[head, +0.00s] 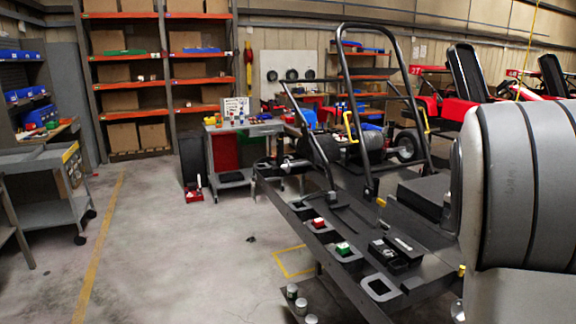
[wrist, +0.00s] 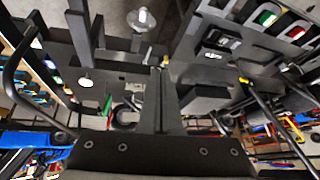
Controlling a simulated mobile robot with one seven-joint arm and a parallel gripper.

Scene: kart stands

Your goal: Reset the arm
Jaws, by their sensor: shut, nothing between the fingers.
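My gripper (wrist: 158,72) shows in the wrist view, its dark fingers together at the centre with nothing between them. They reach up from a dark bar with several screws at the bottom of the picture. The fingers point out over the dark metal kart stand, seen upside down and at a slant, and touch nothing that I can make out. In the head view the gripper is not clearly to be told from the dark frames.
The dark kart stand (head: 318,255) holds a red item (head: 318,223), a green item (head: 343,248) and a black box (head: 388,257). A black tubular frame (head: 343,95) rises behind. A grey cart (head: 50,215) stands left. The floor (head: 165,250) between is mostly clear.

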